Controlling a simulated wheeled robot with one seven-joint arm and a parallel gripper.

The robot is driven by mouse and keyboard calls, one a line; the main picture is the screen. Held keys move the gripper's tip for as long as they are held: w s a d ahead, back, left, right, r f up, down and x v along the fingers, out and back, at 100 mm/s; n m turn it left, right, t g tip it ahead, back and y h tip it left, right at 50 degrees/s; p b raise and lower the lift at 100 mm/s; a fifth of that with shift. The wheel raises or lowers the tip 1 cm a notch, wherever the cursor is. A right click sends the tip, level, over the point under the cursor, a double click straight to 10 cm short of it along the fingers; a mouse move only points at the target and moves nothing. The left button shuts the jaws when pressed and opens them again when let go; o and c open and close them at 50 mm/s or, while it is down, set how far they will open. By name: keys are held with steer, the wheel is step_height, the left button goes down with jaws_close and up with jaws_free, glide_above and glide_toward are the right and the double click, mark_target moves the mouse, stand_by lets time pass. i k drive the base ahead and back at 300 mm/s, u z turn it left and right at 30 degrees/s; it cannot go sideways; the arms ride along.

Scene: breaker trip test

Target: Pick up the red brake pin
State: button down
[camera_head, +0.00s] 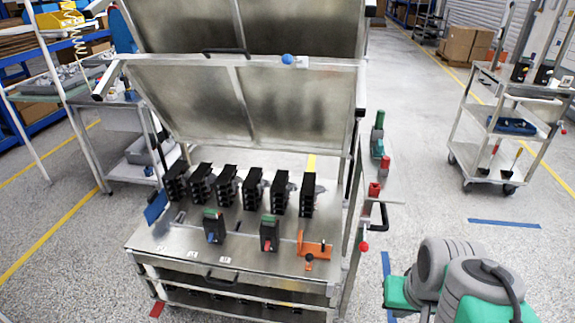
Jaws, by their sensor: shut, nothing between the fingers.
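I cannot tell for sure which red part is the brake pin. A small round red knob (364,246) shows at the right side of the metal test bench (150,238), below a black handle. My gripper is not in view.
The bench has a raised two-panel lid (285,100) and a row of black breakers (252,188). An orange bracket (313,247) stands at its front right. A green-and-black tool (378,135) is on the side shelf. A cart (487,173) stands right; floor between is clear.

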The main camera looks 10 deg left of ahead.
mark_target(385, 164)
steer(key=u, duration=4.8)
steer(key=k, duration=2.7)
steer(key=z, duration=0.9)
steer(key=i, duration=0.5)
steer(key=u, duration=0.05)
